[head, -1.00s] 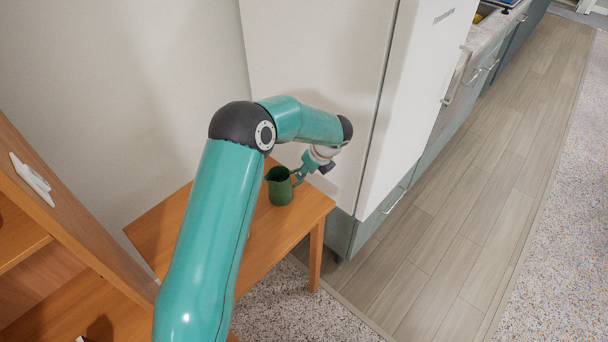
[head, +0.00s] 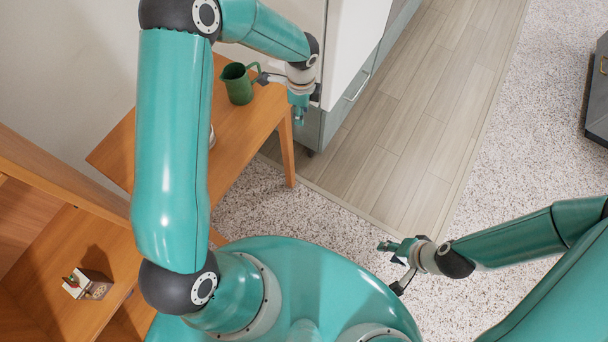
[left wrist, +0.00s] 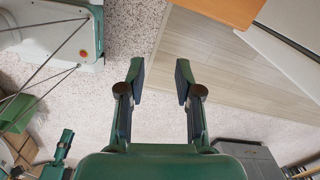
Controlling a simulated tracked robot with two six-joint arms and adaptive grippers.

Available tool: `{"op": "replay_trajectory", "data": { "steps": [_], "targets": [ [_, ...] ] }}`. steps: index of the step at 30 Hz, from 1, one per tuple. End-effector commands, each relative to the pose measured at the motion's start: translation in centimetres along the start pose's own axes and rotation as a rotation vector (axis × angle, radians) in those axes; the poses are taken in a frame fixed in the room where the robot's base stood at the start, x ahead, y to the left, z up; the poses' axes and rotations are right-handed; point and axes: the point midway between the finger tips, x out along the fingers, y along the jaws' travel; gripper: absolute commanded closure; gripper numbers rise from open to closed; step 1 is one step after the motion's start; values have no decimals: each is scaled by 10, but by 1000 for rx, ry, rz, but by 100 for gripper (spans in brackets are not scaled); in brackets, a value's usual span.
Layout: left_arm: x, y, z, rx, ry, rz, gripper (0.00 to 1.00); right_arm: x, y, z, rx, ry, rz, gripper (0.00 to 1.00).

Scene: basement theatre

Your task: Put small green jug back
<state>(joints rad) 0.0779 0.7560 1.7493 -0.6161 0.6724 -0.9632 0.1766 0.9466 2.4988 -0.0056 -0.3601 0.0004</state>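The small green jug (head: 238,85) stands upright on the wooden table (head: 232,140), near the fridge-like white cabinet. Its handle faces right. My left gripper (head: 280,100) is just right of the jug at the table's right end, with its fingers spread. In the left wrist view the left gripper (left wrist: 160,78) is open with nothing between its fingers; floor shows beyond and the jug is out of that view. In the head view one finger appears close to the handle; I cannot tell if they touch. My right gripper (head: 394,267) is open and empty over the carpet.
The white cabinet (head: 355,40) stands right beside the table. A wooden shelf unit (head: 50,250) at the lower left holds a small box (head: 88,284). A dark grey cabinet (head: 598,95) stands at the far right. The carpet and plank floor (head: 400,120) between are clear.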

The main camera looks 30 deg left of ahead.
Motion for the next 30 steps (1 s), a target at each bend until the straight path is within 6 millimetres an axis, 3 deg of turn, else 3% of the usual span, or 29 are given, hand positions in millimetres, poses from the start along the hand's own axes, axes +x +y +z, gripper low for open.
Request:
{"op": "replay_trajectory", "data": {
  "steps": [1, 3, 6, 9, 12, 18, 30],
  "targets": [
    [30, 38, -23, -147, 88, 59, 66, 0, 0, 0, 0, 0, 0, 60],
    [58, 82, -52, -403, 192, 128, 66, 0, 0, 0, 0, 0, 0, 60],
    [82, 140, -76, -782, 273, 223, 66, 0, 0, 0, 0, 0, 0, 60],
    [93, 184, -84, -1118, 288, 286, 66, 0, 0, 0, 0, 0, 0, 60],
    [98, 213, -82, -1361, 272, 313, 66, 0, 0, 0, 0, 0, 0, 60],
    [100, 232, -74, -1546, 251, 316, 66, 0, 0, 0, 0, 0, 0, 60],
    [100, 231, -75, -1545, 253, 315, 66, 0, 0, 0, 0, 0, 0, 60]
  ]
}}
